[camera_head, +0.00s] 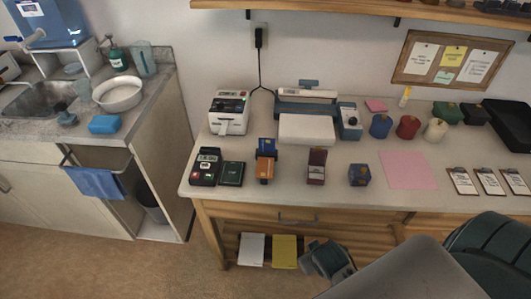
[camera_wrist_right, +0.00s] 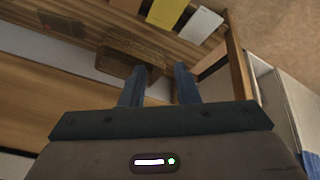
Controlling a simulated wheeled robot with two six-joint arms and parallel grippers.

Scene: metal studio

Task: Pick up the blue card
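A small blue card (camera_head: 266,144) stands upright in an orange holder (camera_head: 265,169) on the table, left of the middle. My right gripper (camera_head: 322,255) is low in front of the table's front edge, below and to the right of the card, and apart from it. In the right wrist view my right gripper (camera_wrist_right: 158,84) shows two fingers spread apart with nothing held between them. The card cannot be made out in the right wrist view. My left gripper is not in view.
A card terminal (camera_head: 206,166) and a dark green box (camera_head: 232,174) stand left of the holder. A white printer (camera_head: 229,113) is behind. The wooden table edge (camera_head: 290,207) lies between gripper and card.

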